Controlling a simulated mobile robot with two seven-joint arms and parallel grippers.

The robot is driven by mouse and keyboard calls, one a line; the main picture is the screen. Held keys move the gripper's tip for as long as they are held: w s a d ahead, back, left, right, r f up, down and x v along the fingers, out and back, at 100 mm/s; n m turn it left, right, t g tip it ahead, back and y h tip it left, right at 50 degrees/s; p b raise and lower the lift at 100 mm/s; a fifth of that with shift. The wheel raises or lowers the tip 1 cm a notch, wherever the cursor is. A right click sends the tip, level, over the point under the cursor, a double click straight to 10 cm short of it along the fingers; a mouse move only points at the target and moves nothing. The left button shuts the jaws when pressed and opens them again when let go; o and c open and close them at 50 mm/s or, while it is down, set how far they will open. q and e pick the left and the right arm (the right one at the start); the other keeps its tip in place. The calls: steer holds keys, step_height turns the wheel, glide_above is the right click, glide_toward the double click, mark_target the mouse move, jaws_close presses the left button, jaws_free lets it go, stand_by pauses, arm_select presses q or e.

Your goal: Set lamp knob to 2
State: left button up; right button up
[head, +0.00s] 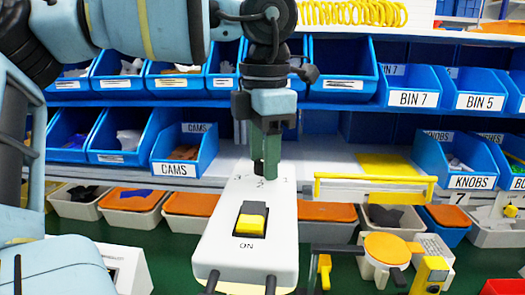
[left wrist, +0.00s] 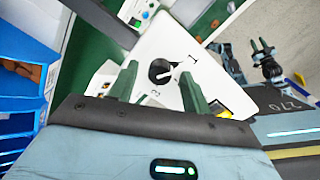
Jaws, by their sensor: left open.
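The white lamp box (head: 245,200) stands on the green bench in the head view, with a yellow and black rocker switch (head: 250,220) above the word ON. My left gripper (head: 266,172) points down over its far end and hides the knob there. The green fingers of my left gripper (left wrist: 158,76) are open, one on each side of the knob. I cannot tell whether they touch it. The knob's pointer is too small to read surely.
Blue bins, such as the CAMS bin (head: 185,150) and the KNOBS bin (head: 455,160), fill the shelves behind. A yellow-handled tray (head: 375,188) and an orange-topped device (head: 386,248) stand right of the box. Orange-lidded tubs (head: 130,199) line the back.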

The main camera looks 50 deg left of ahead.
steer(key=shift+a, duration=0.1)
arm_select(q)
steer(key=c, duration=1)
